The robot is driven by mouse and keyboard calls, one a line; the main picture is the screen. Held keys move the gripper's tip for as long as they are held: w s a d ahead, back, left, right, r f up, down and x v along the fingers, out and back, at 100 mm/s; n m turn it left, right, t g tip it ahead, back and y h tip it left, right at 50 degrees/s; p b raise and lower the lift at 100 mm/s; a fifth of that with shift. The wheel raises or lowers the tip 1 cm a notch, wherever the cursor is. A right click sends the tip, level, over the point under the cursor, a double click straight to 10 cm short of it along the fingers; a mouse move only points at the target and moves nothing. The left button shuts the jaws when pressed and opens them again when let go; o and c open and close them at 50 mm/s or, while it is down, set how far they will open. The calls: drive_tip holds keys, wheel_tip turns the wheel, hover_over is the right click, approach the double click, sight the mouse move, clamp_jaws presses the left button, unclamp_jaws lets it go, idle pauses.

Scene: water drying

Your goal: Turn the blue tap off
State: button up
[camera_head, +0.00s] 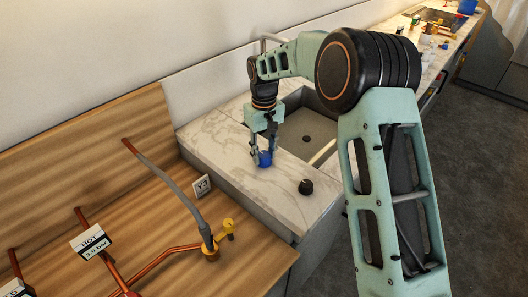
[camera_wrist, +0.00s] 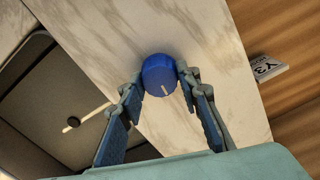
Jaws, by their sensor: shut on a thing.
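The blue tap (camera_head: 265,159) is a round blue knob on the marble counter, beside the sink. In the wrist view the blue tap (camera_wrist: 158,72) shows its rounded top with a short white line mark. My gripper (camera_head: 262,150) reaches down from above, with one finger on each side of the knob. In the wrist view my gripper (camera_wrist: 160,85) is shut on the knob, its fingertips touching both sides. The lower part of the knob is partly hidden by the fingers in the head view.
A black knob (camera_head: 306,186) stands on the counter to the right. The grey sink (camera_head: 310,125) lies behind. A wooden panel (camera_head: 60,215) at the left carries copper pipes, a yellow valve (camera_head: 228,227) and a Y3 label (camera_head: 201,186). Small items line the far counter.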

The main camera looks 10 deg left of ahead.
sight(264, 154)
drive_tip(key=shift+n, duration=0.6)
drive_tip(key=o, duration=1.1)
drive_tip(key=shift+r, duration=0.15)
wheel_tip(264, 154, up, 12)
drive_tip(key=shift+f, duration=0.1)
